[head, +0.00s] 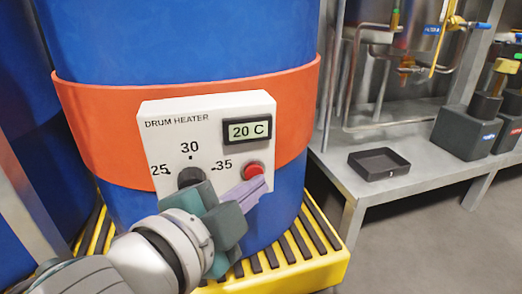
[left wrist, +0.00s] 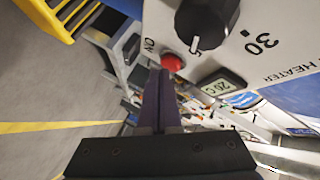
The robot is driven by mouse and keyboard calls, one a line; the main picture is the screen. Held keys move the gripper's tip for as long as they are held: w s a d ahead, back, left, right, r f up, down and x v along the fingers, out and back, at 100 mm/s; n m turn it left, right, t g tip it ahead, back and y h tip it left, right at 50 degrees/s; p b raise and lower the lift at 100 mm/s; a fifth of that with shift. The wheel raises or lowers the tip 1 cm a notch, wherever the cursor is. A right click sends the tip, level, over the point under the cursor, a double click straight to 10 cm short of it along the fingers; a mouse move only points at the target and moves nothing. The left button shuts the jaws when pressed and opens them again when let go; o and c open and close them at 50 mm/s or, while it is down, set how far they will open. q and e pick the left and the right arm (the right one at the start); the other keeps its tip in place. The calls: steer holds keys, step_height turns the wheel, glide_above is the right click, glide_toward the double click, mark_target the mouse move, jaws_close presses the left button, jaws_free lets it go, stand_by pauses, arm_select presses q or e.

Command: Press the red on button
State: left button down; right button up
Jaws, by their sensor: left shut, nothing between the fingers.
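The red button (head: 253,169) is on the lower right of the white drum heater panel (head: 165,140). In the left wrist view the red button (left wrist: 172,62) shows beside the word ON. My left gripper (head: 259,186) is shut and empty, its purple fingers just below the button. In the left wrist view the fingertips of my left gripper (left wrist: 160,72) lie close beside the button; I cannot tell whether they touch it. The black knob (head: 190,177) is left of the button, partly behind my gripper. The display (head: 248,130) reads 20 C. My right gripper is not in view.
The panel sits on an orange band (head: 100,125) around a blue drum (head: 180,40). The drum stands on a yellow slatted platform (head: 300,262). A metal bench (head: 420,178) at the right bears a black tray (head: 379,163) and dark blocks.

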arm_select(q)
steer(key=shift+w+a, duration=0.15)
steer(key=shift+w, duration=0.2)
steer(key=shift+s, duration=0.1)
steer(key=shift+s+p, duration=0.25)
steer(key=shift+p, duration=0.15)
steer(key=s+d+p, duration=0.2)
steer(key=s, duration=0.3)
steer(key=shift+s, duration=0.35)
